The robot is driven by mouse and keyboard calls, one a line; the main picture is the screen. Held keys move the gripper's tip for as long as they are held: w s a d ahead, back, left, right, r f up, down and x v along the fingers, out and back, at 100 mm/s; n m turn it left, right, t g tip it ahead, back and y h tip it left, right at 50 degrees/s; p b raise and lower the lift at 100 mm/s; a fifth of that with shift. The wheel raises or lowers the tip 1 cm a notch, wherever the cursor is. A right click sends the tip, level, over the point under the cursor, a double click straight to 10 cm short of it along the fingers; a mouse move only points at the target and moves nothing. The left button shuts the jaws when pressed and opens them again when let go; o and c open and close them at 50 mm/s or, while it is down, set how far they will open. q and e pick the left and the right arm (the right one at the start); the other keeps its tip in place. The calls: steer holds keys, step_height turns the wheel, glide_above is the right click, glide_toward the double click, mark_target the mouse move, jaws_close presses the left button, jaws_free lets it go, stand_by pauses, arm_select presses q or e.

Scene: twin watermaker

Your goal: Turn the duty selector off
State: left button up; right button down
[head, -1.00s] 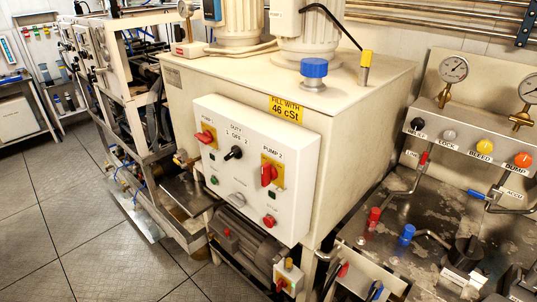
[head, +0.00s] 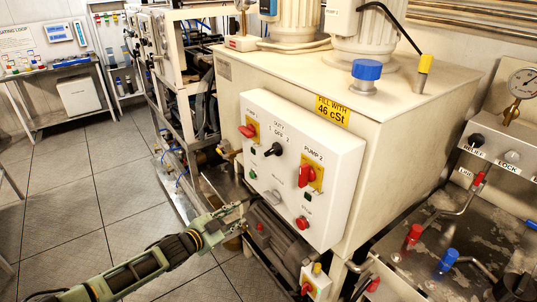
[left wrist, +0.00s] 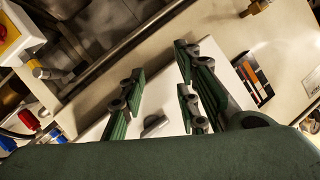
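The duty selector (head: 273,150) is a black knob near the top of the white control panel (head: 330,215), under the words DUTY and OFF, between two red pump switches. Its handle lies slanted; I cannot tell which mark it points to. My left gripper (head: 240,210) comes in from the lower left and is below and left of the selector, near the panel's lower left edge. In the left wrist view my left gripper (left wrist: 160,65) has its green fingers apart with nothing held. A small grey knob (left wrist: 154,124) on a white surface shows between them. My right gripper is not in view.
The pump 1 switch (head: 249,130) and pump 2 switch (head: 308,175) flank the selector. A red button (head: 302,222) is lower on the panel. A motor (head: 275,235) sits below. The cream tank (head: 410,130) stands behind. The tiled floor at left is open.

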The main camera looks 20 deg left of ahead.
arm_select(q)
steer(key=d+r+m+h, duration=0.3)
steer(key=r+m+h, duration=0.1)
steer(key=r, duration=1.2)
steer(key=m+h, duration=0.2)
glide_toward(268, 153)
steer(key=x, duration=0.2)
steer(key=p+x, duration=0.2)
steer(key=x, duration=0.4)
steer(key=shift+w+d+r, duration=0.1)
steer(key=shift+d, duration=0.05)
steer(key=shift+w+d, duration=0.3)
steer(key=shift+w, duration=0.15)
jaws_close()
